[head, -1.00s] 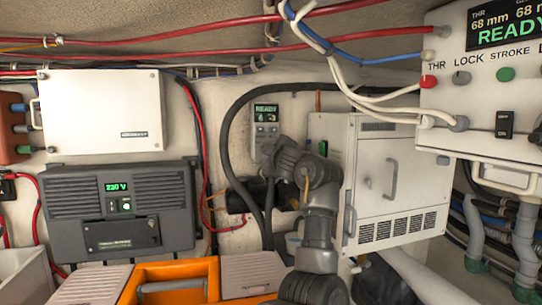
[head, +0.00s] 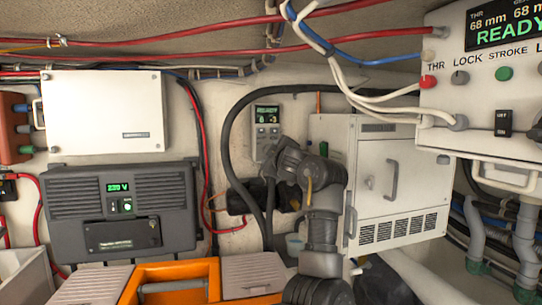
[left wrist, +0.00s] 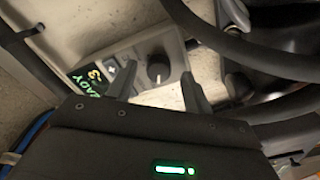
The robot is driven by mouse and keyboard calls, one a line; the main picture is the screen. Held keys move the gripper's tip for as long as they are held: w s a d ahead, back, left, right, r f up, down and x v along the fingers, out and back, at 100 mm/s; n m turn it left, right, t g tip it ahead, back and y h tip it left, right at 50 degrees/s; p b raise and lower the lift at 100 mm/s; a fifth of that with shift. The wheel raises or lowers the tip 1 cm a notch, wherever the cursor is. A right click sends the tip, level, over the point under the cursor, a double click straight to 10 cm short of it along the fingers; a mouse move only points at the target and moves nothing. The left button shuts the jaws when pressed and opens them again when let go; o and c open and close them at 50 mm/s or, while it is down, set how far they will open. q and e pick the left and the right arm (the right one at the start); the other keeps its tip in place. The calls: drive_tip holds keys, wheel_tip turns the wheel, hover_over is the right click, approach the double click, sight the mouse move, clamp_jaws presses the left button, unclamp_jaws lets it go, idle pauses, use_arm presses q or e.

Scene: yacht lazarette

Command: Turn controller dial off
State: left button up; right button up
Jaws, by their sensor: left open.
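The controller is a small light-grey wall box (head: 266,117) with a green-lit display, in the middle of the head view. In the left wrist view its display (left wrist: 92,80) reads READY, with a plus button beside it. The black round dial (left wrist: 158,77) with a pale mark is at the box's other end. My left gripper (left wrist: 158,69) is open, its two fingers on either side of the dial in the picture. I cannot tell whether they touch it. In the head view the left gripper (head: 271,158) is at the box's lower part and hides the dial.
A thick black hose (head: 229,130) loops around the controller on the left. A white cabinet (head: 400,170) stands close on the right. A grey unit with a green display (head: 122,215) and an orange case (head: 170,275) are on the left. A white panel (head: 480,100) hangs at upper right.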

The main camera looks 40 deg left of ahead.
use_arm(q)
drive_tip(key=b+v, duration=0.4)
drive_tip(key=v, duration=0.6)
drive_tip(key=shift+r, duration=0.2)
drive_tip(key=shift+s, duration=0.15)
